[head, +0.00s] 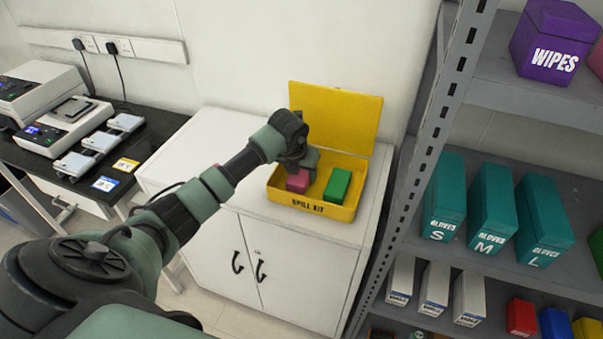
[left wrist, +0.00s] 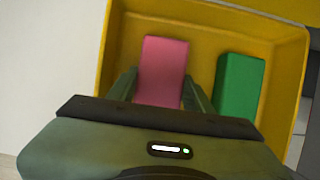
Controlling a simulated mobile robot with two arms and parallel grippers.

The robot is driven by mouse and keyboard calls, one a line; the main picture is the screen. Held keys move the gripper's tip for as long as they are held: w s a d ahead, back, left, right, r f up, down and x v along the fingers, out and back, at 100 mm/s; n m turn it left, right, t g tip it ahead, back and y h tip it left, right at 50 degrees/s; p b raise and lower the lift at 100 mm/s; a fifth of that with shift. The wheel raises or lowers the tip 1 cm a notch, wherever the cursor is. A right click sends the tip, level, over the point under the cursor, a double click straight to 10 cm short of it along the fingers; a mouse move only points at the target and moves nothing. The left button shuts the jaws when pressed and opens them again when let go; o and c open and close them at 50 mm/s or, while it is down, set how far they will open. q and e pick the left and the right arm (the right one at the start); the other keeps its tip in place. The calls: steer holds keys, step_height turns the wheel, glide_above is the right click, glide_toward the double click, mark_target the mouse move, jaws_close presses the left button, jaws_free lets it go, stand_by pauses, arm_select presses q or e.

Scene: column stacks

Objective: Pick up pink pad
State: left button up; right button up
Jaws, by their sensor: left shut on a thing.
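The pink pad (head: 298,181) lies in the left part of the open yellow spill kit box (head: 311,209) on the white cabinet. In the left wrist view the pink pad (left wrist: 162,72) sits between the two fingers of my left gripper (left wrist: 160,92), which is shut on it. In the head view my left gripper (head: 300,165) reaches down into the box from above and hides part of the pad. Whether the pad touches the box floor cannot be told. My right gripper is not in view.
A green block (head: 338,185) lies beside the pad, to its right; it also shows in the left wrist view (left wrist: 239,86). The box lid (head: 335,115) stands open at the back. A grey shelf rack (head: 412,190) stands close on the right.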

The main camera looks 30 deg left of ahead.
mark_target(301, 171)
arm_select(q)
step_height(301, 171, up, 20)
steer(key=b, duration=0.3)
steer(key=shift+f, duration=0.2)
